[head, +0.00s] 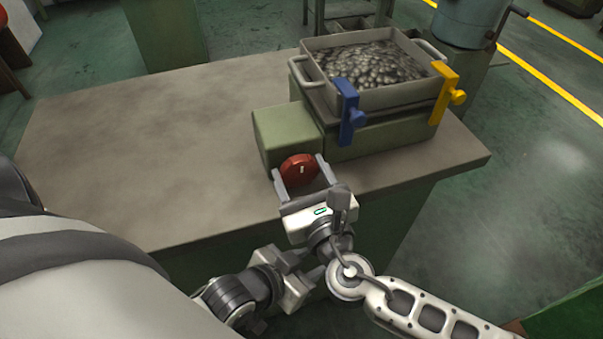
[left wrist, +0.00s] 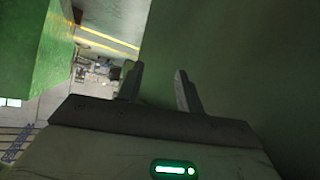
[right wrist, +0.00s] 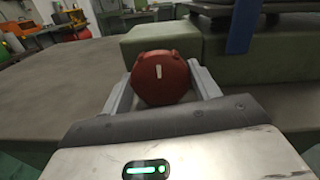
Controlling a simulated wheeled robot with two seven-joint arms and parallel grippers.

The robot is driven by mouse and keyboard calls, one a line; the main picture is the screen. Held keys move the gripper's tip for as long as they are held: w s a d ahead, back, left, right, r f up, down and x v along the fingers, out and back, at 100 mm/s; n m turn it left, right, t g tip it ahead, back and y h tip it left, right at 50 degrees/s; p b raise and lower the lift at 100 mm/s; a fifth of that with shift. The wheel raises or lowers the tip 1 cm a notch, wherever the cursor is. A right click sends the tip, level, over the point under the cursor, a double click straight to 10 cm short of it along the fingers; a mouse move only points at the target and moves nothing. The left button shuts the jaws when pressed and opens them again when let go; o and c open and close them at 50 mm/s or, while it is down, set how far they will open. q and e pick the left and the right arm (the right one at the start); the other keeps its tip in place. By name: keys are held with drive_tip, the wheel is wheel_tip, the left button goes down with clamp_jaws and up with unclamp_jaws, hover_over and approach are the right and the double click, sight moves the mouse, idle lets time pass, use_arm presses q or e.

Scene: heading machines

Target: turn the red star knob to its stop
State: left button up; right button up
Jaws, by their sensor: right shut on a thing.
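The red star knob (head: 291,173) is on the front of a green box (head: 287,133) on the workbench. It has a short white mark, close to upright in the right wrist view (right wrist: 150,88). My right gripper (head: 298,167) reaches the knob from the front and is shut on it, one finger on each side. My left gripper (left wrist: 158,80) shows two fingers apart with nothing between them. It is low, in front of the bench and below the right gripper in the head view, where its fingers are hard to make out.
A grey tray (head: 312,73) full of small metal parts stands on a green base behind the knob. A blue clamp (head: 347,110) and a yellow clamp (head: 444,92) are at its front side. The left part of the bench top (head: 140,140) is clear.

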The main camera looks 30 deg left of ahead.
drive_tip(key=shift+m+b, duration=0.85)
drive_tip(key=shift+m, duration=2.25)
drive_tip(key=o, duration=1)
drive_tip(key=shift+d, duration=0.15)
drive_tip(key=shift+b+v, duration=0.5)
drive_tip(key=shift+v, duration=7.4)
